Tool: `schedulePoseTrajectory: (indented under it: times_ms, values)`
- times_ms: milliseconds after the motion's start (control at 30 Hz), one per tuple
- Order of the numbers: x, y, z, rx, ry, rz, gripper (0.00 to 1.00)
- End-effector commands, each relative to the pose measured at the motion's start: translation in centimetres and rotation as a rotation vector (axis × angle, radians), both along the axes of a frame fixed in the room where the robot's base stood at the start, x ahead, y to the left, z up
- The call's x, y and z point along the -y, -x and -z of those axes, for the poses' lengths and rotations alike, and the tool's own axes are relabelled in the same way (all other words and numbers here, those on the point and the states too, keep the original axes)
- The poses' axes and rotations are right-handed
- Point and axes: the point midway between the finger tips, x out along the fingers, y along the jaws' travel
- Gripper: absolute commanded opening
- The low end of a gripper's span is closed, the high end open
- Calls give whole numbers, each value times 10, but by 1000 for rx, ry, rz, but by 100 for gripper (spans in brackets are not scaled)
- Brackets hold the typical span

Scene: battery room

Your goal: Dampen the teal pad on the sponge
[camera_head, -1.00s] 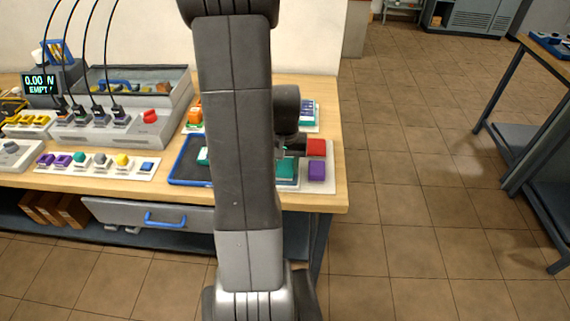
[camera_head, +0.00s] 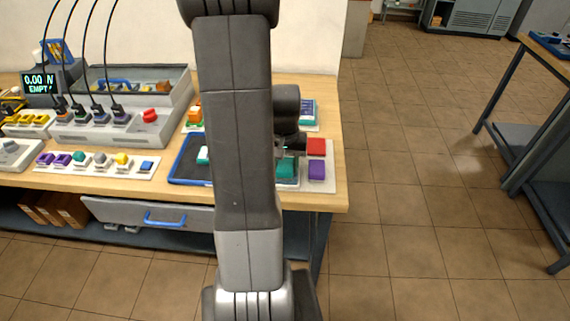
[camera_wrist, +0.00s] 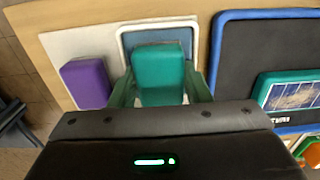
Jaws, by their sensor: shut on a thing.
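My gripper (camera_wrist: 160,92) is shut on the teal pad (camera_wrist: 160,68), a rounded block between its two fingers in the wrist view. The pad also shows in the head view (camera_head: 287,168), right of my arm. Below and beyond it is a shallow white-rimmed tray (camera_wrist: 123,38) with a grey-blue surface, apparently the sponge (camera_wrist: 157,36), partly hidden by the pad. The pad overlaps the tray in the picture; I cannot tell whether it touches the sponge. My arm hides part of this area in the head view.
A purple block (camera_head: 316,170) and a red block (camera_head: 316,147) stand right of the pad. A blue-rimmed dark mat (camera_wrist: 222,70) bears a teal-framed panel (camera_wrist: 290,92). A rack of small coloured parts (camera_head: 98,165) lies left. The table's front edge is close.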

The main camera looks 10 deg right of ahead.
Motion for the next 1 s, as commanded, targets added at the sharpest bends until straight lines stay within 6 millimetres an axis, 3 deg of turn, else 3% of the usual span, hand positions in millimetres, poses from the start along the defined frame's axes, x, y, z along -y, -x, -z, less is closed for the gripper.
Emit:
schedulePoseTrajectory:
  times_ms: [367,1000]
  values:
    - [0,1,-1,-4,-1,1,25]
    - [0,1,-52,-2,-1,0,25]
